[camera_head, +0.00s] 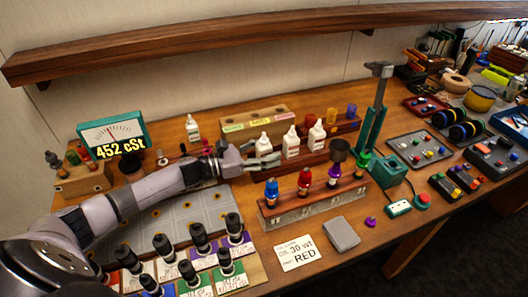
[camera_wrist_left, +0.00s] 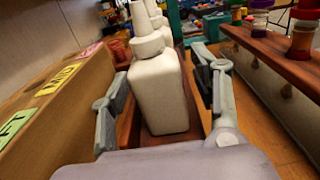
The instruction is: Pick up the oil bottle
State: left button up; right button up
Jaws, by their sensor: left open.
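Three white oil bottles stand in a row on a wooden rack: the near one (camera_head: 264,145), the middle one (camera_head: 291,143) and the far one (camera_head: 317,136). My left gripper (camera_head: 268,158) reaches in from the left at the near bottle. In the left wrist view the near bottle (camera_wrist_left: 160,95) stands upright between the open fingers of my left gripper (camera_wrist_left: 160,78), with a visible gap on its right side. The other bottles line up behind it, partly hidden. Another white bottle (camera_head: 192,128) stands apart near the wall. My right gripper is not in view.
A rack (camera_head: 310,207) of coloured bottles stands to the right of the white row. A wooden block (camera_head: 255,122) with coloured labels is behind it. A green press (camera_head: 373,135) and a viscosity gauge (camera_head: 112,133) flank the area. A card (camera_head: 297,252) reads "30 Wt RED".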

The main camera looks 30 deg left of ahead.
pick_arm(q)
jog(key=c, duration=1.3)
jog(key=shift+r, duration=0.1)
